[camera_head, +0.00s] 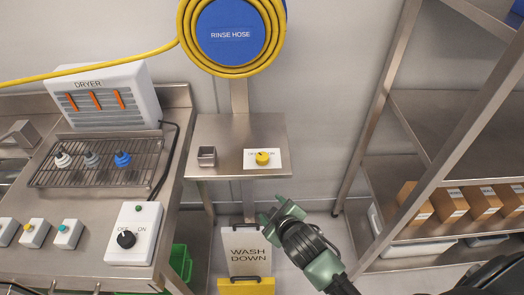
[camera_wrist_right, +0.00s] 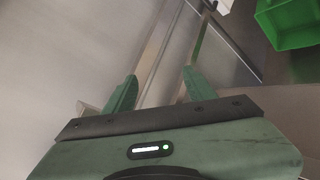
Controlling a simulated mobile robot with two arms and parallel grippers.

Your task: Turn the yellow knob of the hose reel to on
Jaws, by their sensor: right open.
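The yellow knob (camera_head: 262,158) sits on a white plate (camera_head: 276,163) with small lettering, on the steel shelf under the hose reel (camera_head: 231,36). The blue reel reads RINSE HOSE and carries coiled yellow hose. The lettering by the knob is partly covered, and I cannot tell which way the knob points. My right gripper (camera_head: 275,211) is open and empty, in front of and below the shelf edge, apart from the knob. In the right wrist view my right gripper (camera_wrist_right: 155,88) shows two spread green fingers with nothing between them. My left gripper is not in view.
A small steel cup (camera_head: 207,156) stands left of the knob. A counter with a dryer (camera_head: 104,95), rack (camera_head: 95,163) and OFF/ON switch box (camera_head: 134,233) is at left. A WASH DOWN sign (camera_head: 247,252) stands below. A steel rack with boxes (camera_head: 448,203) is at right.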

